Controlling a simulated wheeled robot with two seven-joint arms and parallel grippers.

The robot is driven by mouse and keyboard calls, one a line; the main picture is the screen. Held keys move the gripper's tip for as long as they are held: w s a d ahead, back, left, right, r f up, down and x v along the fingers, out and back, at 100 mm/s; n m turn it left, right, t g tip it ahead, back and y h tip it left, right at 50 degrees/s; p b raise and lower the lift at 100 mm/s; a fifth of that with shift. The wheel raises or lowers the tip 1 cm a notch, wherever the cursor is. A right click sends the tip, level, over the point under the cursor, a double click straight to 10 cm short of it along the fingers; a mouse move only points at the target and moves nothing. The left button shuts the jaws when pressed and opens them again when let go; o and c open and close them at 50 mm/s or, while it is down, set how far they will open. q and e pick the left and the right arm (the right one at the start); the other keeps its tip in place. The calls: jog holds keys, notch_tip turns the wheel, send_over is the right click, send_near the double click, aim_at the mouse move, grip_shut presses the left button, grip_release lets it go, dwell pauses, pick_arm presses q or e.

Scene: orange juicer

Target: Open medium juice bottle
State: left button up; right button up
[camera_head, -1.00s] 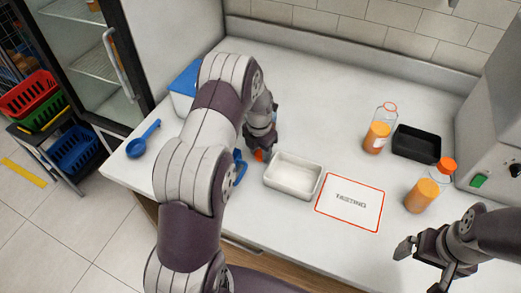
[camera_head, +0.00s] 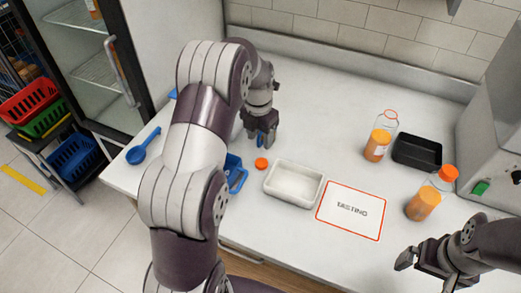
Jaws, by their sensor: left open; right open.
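Two juice bottles stand on the right of the counter; I cannot tell which is the medium one. The rear bottle (camera_head: 378,145) is clear above its orange juice, with an orange ring at its mouth and no cap seen on it. The front bottle (camera_head: 422,203) has an orange cap (camera_head: 448,173) on top. A loose orange cap (camera_head: 261,164) lies on the counter, left of the white tray. My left gripper (camera_head: 262,141) is open and empty, just behind and apart from the loose cap. My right gripper (camera_head: 412,261) is open and empty, in front of the front bottle.
The white tray (camera_head: 270,187) and a TASTING card (camera_head: 350,228) lie mid-counter. A black tray (camera_head: 418,165) is beside the rear bottle, near a grey machine (camera_head: 490,150). A blue scoop (camera_head: 138,153) and a blue item (camera_head: 236,177) are at left. The back middle counter is clear.

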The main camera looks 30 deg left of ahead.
pick_arm(q)
jog(key=s+d+r+m, duration=0.1)
jog(key=s+d+m, duration=0.2)
jog(key=s+m, duration=0.3)
jog(key=s+d+r+m+p, duration=0.1)
jog(key=s+d+m, duration=0.3)
jog(key=m, duration=1.2)
jog(key=s+d+r+m+t, duration=0.1)
jog(key=s+d+r+m, duration=0.1)
jog(key=s+m, duration=0.8)
jog(key=shift+d+r+m, duration=0.35)
jog(key=shift+d+m, duration=0.4)
jog(key=shift+m, duration=0.15)
jog(key=shift+w, duration=0.1)
